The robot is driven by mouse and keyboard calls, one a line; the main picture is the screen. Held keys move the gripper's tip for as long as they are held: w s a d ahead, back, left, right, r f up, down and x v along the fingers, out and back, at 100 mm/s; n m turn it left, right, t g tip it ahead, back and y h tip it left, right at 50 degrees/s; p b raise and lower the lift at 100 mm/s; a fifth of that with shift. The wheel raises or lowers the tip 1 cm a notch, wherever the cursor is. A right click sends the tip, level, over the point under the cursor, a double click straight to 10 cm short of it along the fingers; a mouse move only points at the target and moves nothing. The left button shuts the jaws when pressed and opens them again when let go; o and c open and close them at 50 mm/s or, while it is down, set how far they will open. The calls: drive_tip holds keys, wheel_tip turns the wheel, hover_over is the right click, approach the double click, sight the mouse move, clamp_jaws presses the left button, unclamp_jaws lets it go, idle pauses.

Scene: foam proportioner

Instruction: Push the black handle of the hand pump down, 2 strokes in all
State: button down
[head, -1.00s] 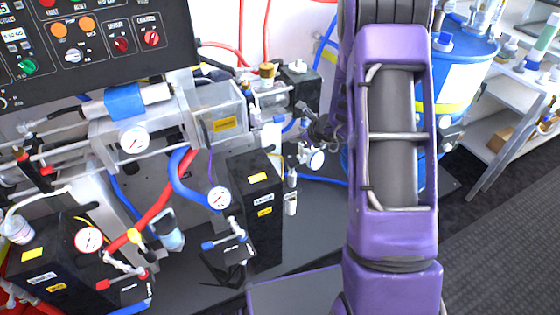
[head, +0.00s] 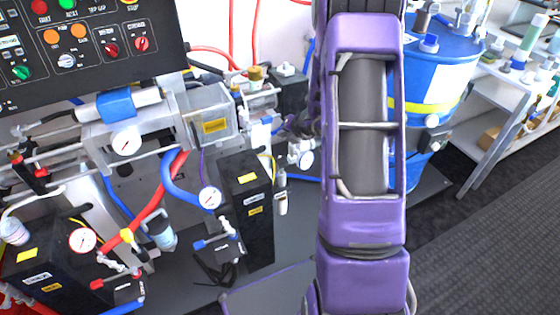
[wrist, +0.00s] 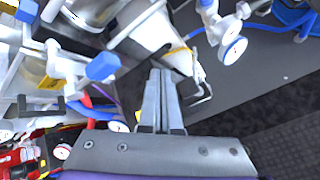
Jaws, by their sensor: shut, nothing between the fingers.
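My gripper (wrist: 162,75) shows in the wrist view with its two grey fingers together and nothing between them. Its tips are over the dark floor plate, close to a pale block with thin bent rods (wrist: 197,75). In the head view my purple arm hides most of the gripper. The hand pump is not clearly identifiable. A dark upright fitting (head: 423,18) on top of the blue drum (head: 437,65) may be its handle, partly cut off by the top edge. In the wrist view I cannot make out a black pump handle, and no contact with one is visible.
A machine with a black control panel (head: 80,45), gauges (head: 125,141), hoses and black boxes (head: 247,205) fills the left. White shelves with bottles (head: 500,95) stand at the right. The carpet (head: 485,240) at lower right is clear.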

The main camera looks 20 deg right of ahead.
drive_tip(key=shift+f, duration=0.15)
drive_tip(key=b, duration=0.6)
hover_over(283, 163)
wheel_tip(283, 163, down, 7)
drive_tip(key=shift+r, duration=0.15)
drive_tip(key=shift+f, duration=0.9)
drive_tip(key=shift+f, duration=0.15)
idle(0.7)
drive_tip(key=shift+f, duration=0.3)
drive_tip(key=shift+s+f, duration=0.1)
drive_tip(key=shift+f, duration=1.65)
idle(1.3)
drive_tip(key=shift+r, duration=0.1)
drive_tip(key=shift+r+p, duration=1.35)
drive_tip(key=shift+r, duration=0.7)
